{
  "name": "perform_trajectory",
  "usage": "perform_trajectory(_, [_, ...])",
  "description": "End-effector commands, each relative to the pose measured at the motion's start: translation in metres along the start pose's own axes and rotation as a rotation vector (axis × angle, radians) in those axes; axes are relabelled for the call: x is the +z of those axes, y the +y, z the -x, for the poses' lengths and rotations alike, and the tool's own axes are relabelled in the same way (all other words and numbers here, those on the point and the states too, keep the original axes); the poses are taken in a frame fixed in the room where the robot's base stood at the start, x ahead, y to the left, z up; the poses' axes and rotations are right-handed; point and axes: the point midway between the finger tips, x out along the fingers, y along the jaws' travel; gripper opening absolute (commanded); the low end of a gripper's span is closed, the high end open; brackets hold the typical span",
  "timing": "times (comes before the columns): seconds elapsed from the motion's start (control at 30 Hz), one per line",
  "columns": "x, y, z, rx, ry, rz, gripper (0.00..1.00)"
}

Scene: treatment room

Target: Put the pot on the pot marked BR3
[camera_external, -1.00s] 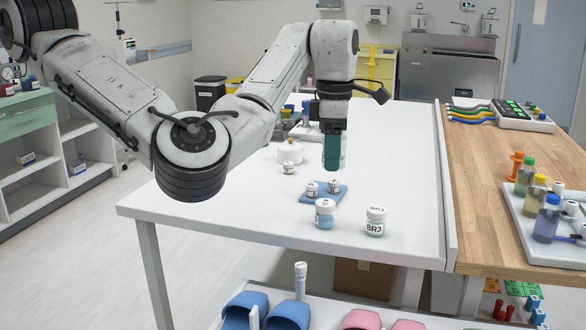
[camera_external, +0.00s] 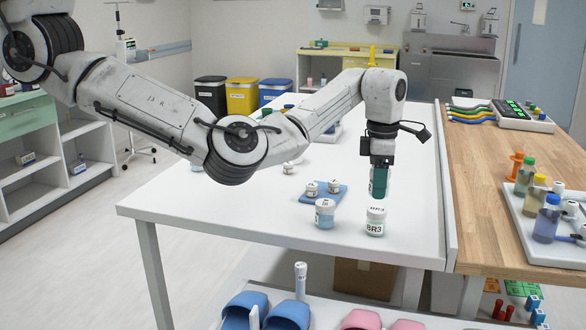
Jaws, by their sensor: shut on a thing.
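The pot marked BR3 (camera_external: 375,228) stands upright on the white table near its front right, its pale lid facing up. My gripper (camera_external: 379,194) points straight down just above this lid, with its teal fingers shut on a pot. The held pot is almost wholly hidden by the fingers, so its mark cannot be read. I cannot tell whether it touches the lid of BR3.
Another lidded pot (camera_external: 325,216) stands just left of BR3. Two small pots (camera_external: 312,188) (camera_external: 334,187) sit on a blue mat (camera_external: 338,197) behind it. A small pot (camera_external: 288,168) stands farther back. The table's right side is clear.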

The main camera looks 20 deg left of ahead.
Motion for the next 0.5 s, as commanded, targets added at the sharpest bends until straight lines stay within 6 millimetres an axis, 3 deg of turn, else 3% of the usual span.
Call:
perform_trajectory(0.23, [0.001,0.000,-0.029,-0.003,0.001,0.000,0.19])
perform_trajectory(0.5, [0.001,0.001,-0.032,-0.001,0.000,0.000,0.19])
